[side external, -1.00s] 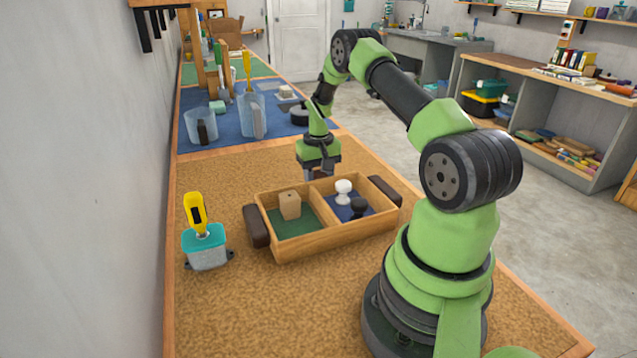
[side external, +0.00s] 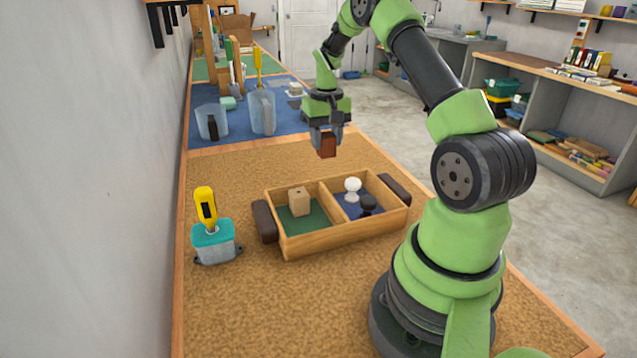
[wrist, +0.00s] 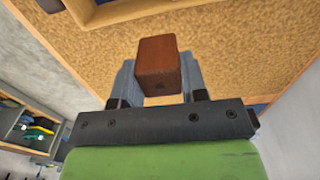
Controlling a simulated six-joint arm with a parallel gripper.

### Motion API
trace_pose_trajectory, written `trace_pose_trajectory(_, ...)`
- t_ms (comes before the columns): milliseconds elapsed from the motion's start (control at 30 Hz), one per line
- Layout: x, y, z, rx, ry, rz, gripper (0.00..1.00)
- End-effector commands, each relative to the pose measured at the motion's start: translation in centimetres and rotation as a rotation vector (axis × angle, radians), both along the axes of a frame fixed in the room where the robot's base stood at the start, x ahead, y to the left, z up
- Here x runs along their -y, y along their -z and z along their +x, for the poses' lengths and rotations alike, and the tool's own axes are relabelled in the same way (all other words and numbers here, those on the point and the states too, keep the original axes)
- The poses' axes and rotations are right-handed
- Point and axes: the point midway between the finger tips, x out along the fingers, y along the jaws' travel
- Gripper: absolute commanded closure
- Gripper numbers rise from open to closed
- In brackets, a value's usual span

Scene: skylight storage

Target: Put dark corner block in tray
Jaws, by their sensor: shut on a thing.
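My gripper (side external: 327,140) is shut on a dark reddish-brown block (side external: 327,146) and holds it in the air behind the tray. In the wrist view the block (wrist: 158,62) sits between the two grey fingers. The wooden tray (side external: 340,237) stands on the cork bench top, with a divider between two compartments and a dark handle at each end. Its left compartment has a green floor and holds a light wooden block (side external: 299,202). Its right compartment has a blue floor and holds a white knob (side external: 352,187) and a black knob (side external: 367,205).
A teal-lidded box (side external: 213,242) with a yellow-handled tool stands left of the tray. Clear containers (side external: 262,112) stand on the blue mat (side external: 180,145) behind. The wall bounds the left side. Bare cork lies in front of the tray.

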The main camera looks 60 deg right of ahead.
Motion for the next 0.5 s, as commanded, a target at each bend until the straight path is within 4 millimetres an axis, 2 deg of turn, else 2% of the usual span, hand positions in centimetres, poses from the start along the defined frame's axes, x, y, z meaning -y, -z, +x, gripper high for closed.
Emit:
trace_pose_trajectory(233, -7.0, -1.0, -0.3, -0.002, -0.024, 0.001, 0.87)
trace_pose_trajectory(400, -12.0, -1.3, -1.8, 0.001, -0.028, -0.001, 0.87)
trace_pose_trajectory(500, -14.0, -1.4, -2.9, 0.002, -0.028, -0.001, 0.87)
